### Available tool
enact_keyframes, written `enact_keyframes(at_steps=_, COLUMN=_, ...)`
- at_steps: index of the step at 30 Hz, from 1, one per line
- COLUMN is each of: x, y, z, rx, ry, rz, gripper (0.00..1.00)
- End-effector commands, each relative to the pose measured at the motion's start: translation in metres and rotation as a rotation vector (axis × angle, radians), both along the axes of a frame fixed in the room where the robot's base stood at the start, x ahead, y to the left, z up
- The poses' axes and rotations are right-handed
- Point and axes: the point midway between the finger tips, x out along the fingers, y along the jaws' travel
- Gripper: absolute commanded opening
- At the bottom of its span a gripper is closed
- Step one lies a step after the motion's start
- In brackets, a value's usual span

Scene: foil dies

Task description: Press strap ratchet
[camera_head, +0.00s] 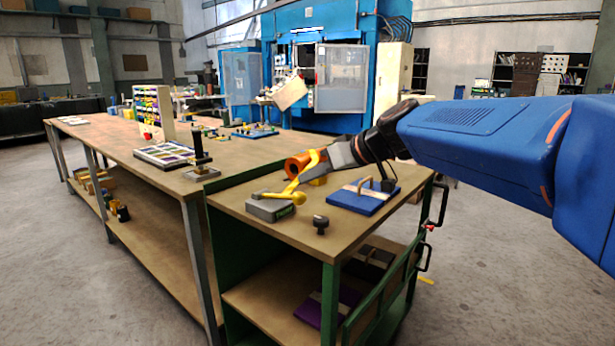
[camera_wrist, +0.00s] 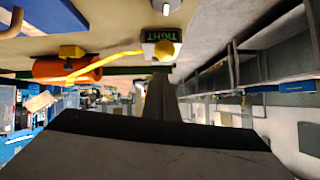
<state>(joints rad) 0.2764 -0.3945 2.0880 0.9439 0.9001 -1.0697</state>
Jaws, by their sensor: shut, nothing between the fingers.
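The strap ratchet is a grey block (camera_head: 270,207) on the near left of the green-framed bench top. A yellow lever with a ball knob (camera_head: 298,198) lies low across it. In the wrist view the ball (camera_wrist: 164,50) sits at the block beside a green label reading TIGHT (camera_wrist: 160,36). A yellow band (camera_head: 313,160) rises behind, by an orange cylinder (camera_head: 298,166). My gripper (camera_head: 304,179) is shut and empty, its tip above and behind the ball. It also shows in the wrist view (camera_wrist: 160,78), just short of the ball; contact cannot be told.
A blue plate (camera_head: 352,204) with a tan handle-like bar lies right of the ratchet, below my arm. A black knob (camera_head: 320,223) stands near the front edge. A long workbench (camera_head: 120,145) with a dark post (camera_head: 197,148) adjoins at left.

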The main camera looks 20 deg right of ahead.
Motion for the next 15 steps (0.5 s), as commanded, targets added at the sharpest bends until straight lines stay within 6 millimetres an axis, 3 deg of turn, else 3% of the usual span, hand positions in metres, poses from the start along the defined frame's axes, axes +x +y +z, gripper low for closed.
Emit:
enact_keyframes(at_steps=3, x=0.006, y=0.002, z=0.02, rx=0.001, ry=-0.011, rz=-0.001, gripper=0.0)
enact_keyframes(at_steps=15, x=-0.032, y=-0.023, z=0.035, rx=0.001, ry=-0.013, rz=-0.006, gripper=0.0)
